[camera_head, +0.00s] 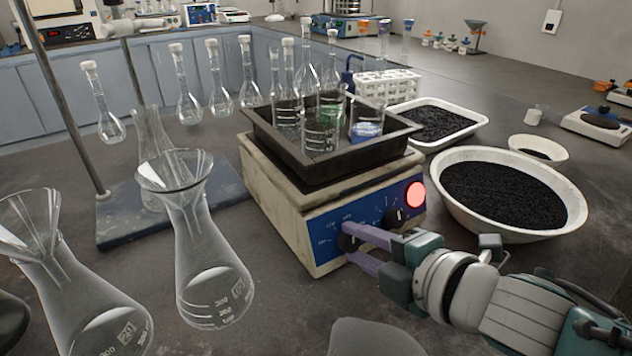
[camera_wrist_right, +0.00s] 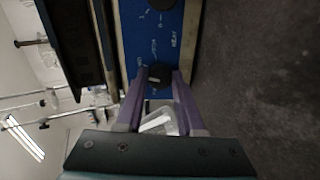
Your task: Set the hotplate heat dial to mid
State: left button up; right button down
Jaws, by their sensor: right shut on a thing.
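The hotplate (camera_head: 270,205) is a cream box with a blue front panel (camera_head: 325,225) and a lit red round lamp (camera_head: 415,194). My right gripper (camera_head: 350,243) reaches in from the right, its two purple fingers shut on the black dial (camera_head: 345,240) at the panel's left end. In the right wrist view this dial (camera_wrist_right: 159,74) sits between the fingertips, with "HEAT" lettering and scale marks on the panel next to it. I cannot read which mark the dial points to. A second dark dial (camera_wrist_right: 161,3) shows at the top edge there. My left gripper is not in view.
A dark tray (camera_head: 270,128) with glassware stands on the hotplate. Glass flasks (camera_head: 213,275) stand close on its left. A white bowl of black grains (camera_head: 575,225) and a white tray (camera_head: 475,127) lie right and behind. Bare bench lies in front of the hotplate.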

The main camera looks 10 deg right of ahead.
jog(key=shift+m, duration=1)
jog(key=c, duration=0.5)
grip_release()
jog(key=shift+s, duration=0.1)
jog(key=shift+s+d+r+p, duration=0.15)
jog(key=shift+s+p, duration=0.15)
jog(key=shift+p, duration=0.15)
jog(key=p+v, duration=0.2)
jog(key=v, duration=0.7)
